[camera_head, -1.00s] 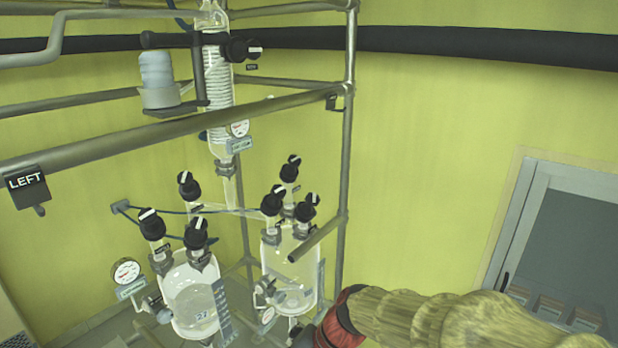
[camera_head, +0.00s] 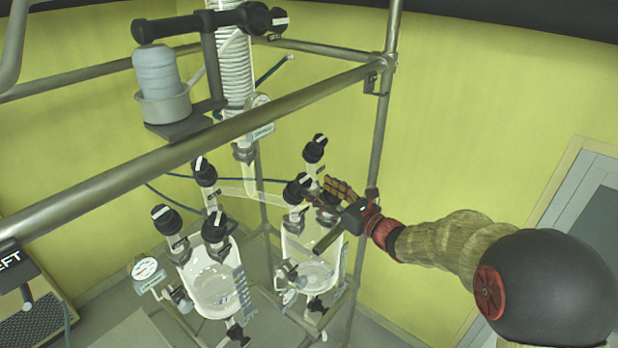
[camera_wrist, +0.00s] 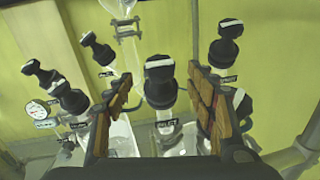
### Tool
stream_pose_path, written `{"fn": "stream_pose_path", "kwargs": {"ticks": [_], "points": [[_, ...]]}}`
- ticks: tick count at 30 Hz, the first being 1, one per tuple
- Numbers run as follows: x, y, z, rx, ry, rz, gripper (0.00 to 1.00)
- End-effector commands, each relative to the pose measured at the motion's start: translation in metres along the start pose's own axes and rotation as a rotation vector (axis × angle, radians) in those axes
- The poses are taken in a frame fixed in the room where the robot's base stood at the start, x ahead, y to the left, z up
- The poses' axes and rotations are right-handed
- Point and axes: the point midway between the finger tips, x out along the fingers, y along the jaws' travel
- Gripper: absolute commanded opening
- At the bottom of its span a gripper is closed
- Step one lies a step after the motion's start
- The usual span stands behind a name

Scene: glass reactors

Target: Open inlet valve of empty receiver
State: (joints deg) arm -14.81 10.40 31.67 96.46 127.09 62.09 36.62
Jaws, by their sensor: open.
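Two glass receivers hang side by side in the head view, a left one (camera_head: 212,287) and a right one (camera_head: 312,272). I cannot tell surely which is empty. My gripper (camera_head: 322,190) is at the tops of the right receiver's valves, with its fingers beside a black knob (camera_head: 297,187). In the wrist view, my gripper (camera_wrist: 160,76) is open, and a black knob (camera_wrist: 160,88) with a white stripe stands between and slightly beyond its fingers. The label below this knob (camera_wrist: 165,127) seems to read INLET. The fingers look apart from the knob.
Other black knobs stand close by, one (camera_wrist: 226,42) beyond the right finger and one (camera_wrist: 98,47) beyond the left. A metal frame post (camera_head: 380,130) rises just behind my gripper. A horizontal rail (camera_head: 230,125) crosses in front. A gauge (camera_head: 146,270) is at left.

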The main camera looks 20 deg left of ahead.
Motion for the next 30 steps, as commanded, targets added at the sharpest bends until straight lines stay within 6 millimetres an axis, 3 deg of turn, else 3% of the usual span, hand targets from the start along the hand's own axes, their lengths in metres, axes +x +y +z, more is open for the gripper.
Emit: {"fn": "stream_pose_path", "kwargs": {"ticks": [13,25,30], "points": [[0.062,0.001,0.001,-0.004,0.002,0.002,0.56],[0.071,0.001,0.0,-0.005,0.002,0.002,0.56],[0.071,0.001,0.0,-0.005,0.002,0.002,0.47]]}}
